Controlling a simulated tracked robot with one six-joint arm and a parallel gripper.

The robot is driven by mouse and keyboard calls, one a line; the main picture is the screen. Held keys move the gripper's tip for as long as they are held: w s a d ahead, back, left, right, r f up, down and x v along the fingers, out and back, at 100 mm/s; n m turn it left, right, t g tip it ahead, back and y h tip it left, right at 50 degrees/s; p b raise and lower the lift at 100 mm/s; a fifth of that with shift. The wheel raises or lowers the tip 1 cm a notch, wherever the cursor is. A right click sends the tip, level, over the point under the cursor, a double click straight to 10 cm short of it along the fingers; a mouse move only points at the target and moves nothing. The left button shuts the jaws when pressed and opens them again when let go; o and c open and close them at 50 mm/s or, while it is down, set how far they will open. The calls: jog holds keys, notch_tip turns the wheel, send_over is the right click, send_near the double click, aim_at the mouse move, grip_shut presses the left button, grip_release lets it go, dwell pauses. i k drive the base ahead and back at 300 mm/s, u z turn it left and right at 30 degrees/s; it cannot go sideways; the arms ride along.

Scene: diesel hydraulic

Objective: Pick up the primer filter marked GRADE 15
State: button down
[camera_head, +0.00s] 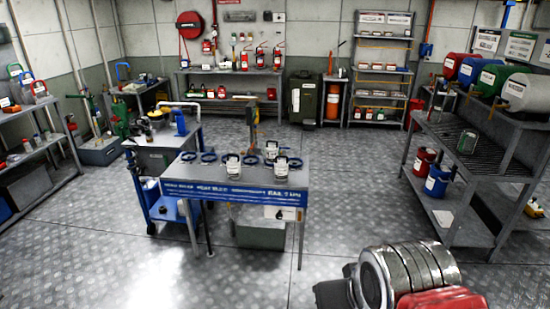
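Several small whitish, labelled canisters, likely the primer filters, stand upright on the grey bench (215,180) with a blue front edge, mid-picture. One canister (232,166) is left of the others, and another canister (281,168) stands at the right near the front edge. A further canister (272,150) stands farther back. Their labels are too small to read, so I cannot tell which is marked GRADE 15. Part of my arm, ribbed metal and red, shows at the bottom right, well in front of the bench. My gripper's fingers are not visible.
Blue rings (188,156) lie on the bench. A blue-framed cart (160,195) adjoins it at the left. A rack with coloured drums (480,150) stands at the right and shelves (30,150) at the far left. The metal floor (260,275) before the bench is clear.

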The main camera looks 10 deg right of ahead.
aim_at(272, 150)
jog(key=i, duration=0.95)
jog(key=u, duration=0.05)
